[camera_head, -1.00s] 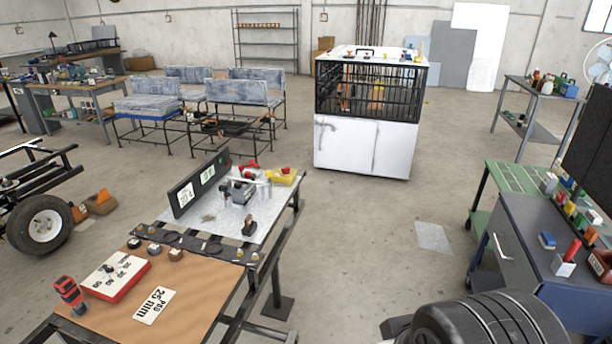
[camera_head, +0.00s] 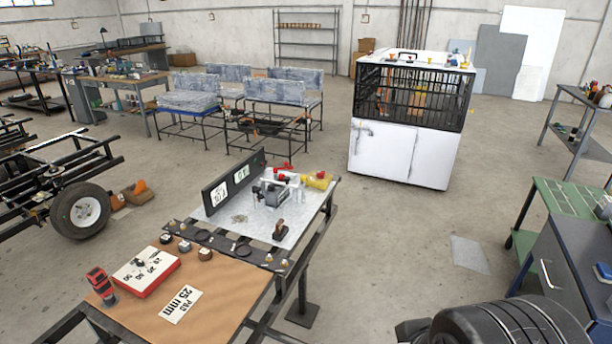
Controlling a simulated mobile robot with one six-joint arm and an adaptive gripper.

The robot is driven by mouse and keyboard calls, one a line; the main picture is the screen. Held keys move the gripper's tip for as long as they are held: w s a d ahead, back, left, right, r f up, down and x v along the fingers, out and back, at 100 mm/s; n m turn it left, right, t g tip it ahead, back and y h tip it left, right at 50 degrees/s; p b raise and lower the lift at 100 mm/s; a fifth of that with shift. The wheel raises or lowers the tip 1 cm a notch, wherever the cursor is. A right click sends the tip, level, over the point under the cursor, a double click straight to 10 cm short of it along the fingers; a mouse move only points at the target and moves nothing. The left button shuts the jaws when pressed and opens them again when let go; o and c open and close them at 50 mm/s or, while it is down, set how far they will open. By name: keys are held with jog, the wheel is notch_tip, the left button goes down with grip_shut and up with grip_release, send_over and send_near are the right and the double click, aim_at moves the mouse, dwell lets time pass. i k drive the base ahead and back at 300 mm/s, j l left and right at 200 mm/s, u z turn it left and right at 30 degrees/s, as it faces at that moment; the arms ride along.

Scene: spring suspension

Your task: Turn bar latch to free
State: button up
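No part is clearly recognisable as the bar latch at this distance. A white cabinet (camera_head: 385,150) with a black mesh cage (camera_head: 395,97) on top stands at the back right of centre. A small grey handle-like bar (camera_head: 364,131) shows at the upper left of its front; I cannot tell if this is the latch. A metal-topped workbench (camera_head: 305,228) in the middle holds a grey clamp-like device (camera_head: 274,190) and a small dark upright part (camera_head: 279,230). My gripper is not in view.
A brown-topped table section (camera_head: 225,299) is at front left, with a red-and-white box (camera_head: 146,271). A trailer wheel (camera_head: 82,211) stands at left. A blue-grey drawer cabinet (camera_head: 560,270) is at right. Open floor (camera_head: 400,240) lies between bench and drawer cabinet.

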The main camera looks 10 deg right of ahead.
aim_at(303, 177)
jog(key=i+l+z, duration=0.35)
jog(key=i+l, duration=0.3)
jog(key=i+l+z, duration=0.3)
jog(key=i+l, duration=0.25)
jog(key=i, duration=0.15)
jog(key=i+j+u, duration=0.2)
jog(key=i+u, duration=0.55)
jog(key=i, duration=0.25)
jog(key=i+l+u, duration=0.1)
jog(key=i+u, duration=0.3)
jog(key=i, duration=0.15)
jog(key=i+l+u, duration=0.25)
jog(key=i+u, duration=0.15)
jog(key=i, duration=0.1)
